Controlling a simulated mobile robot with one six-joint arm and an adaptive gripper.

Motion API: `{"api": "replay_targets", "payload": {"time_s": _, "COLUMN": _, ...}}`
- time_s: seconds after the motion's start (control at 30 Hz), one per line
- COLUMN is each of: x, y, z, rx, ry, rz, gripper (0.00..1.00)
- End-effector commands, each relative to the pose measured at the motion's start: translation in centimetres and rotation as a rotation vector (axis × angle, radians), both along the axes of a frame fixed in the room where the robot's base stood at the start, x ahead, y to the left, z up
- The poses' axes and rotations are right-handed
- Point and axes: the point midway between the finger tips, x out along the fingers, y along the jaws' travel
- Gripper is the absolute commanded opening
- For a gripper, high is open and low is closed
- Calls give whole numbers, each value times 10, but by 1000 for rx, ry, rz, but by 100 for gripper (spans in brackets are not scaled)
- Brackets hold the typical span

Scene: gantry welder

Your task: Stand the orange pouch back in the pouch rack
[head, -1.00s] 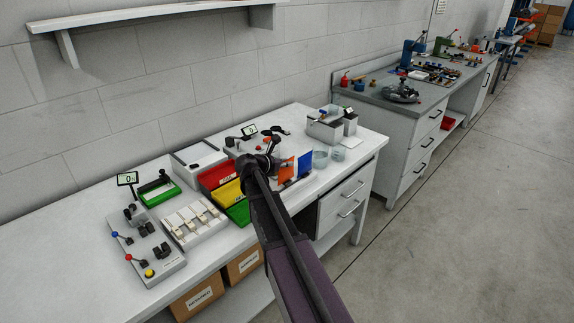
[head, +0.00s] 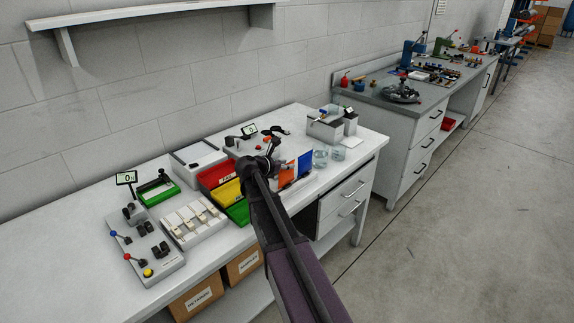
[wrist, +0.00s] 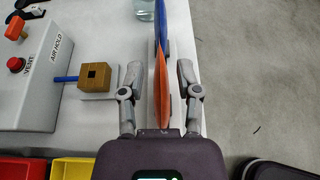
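The orange pouch (head: 287,174) stands on edge at the front of the white bench, close to the blue pouch (head: 305,163). In the wrist view the orange pouch (wrist: 162,90) is a narrow upright shape, with the blue pouch (wrist: 160,28) in line beyond it. Grey strips of the pouch rack (wrist: 154,112) show along its sides; whether the pouch is fully seated cannot be seen. My gripper (wrist: 159,75) is open, one finger on each side of the orange pouch, with gaps on both sides. In the head view my gripper (head: 272,150) is by the pouch, its fingers unclear.
Red, yellow and green bins (head: 228,190) stand left of my gripper. A wooden block (wrist: 94,76) and a grey vent box (wrist: 36,75) are left of the pouch in the wrist view. Clear glass jars (head: 321,158) stand to the right. The bench edge is close on the right.

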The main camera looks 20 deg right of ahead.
Motion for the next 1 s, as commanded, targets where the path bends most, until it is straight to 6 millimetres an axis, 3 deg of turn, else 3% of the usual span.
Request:
{"api": "replay_targets", "payload": {"time_s": 0.47, "x": 0, "y": 0, "z": 2, "rx": 0, "ry": 0, "rz": 0, "gripper": 59}}
{"api": "replay_targets", "payload": {"time_s": 0.77, "x": 0, "y": 0, "z": 15, "rx": 0, "ry": 0, "rz": 0, "gripper": 59}}
{"api": "replay_targets", "payload": {"time_s": 1.0, "x": -14, "y": 35, "z": 31, "rx": 0, "ry": 0, "rz": 2, "gripper": 59}}
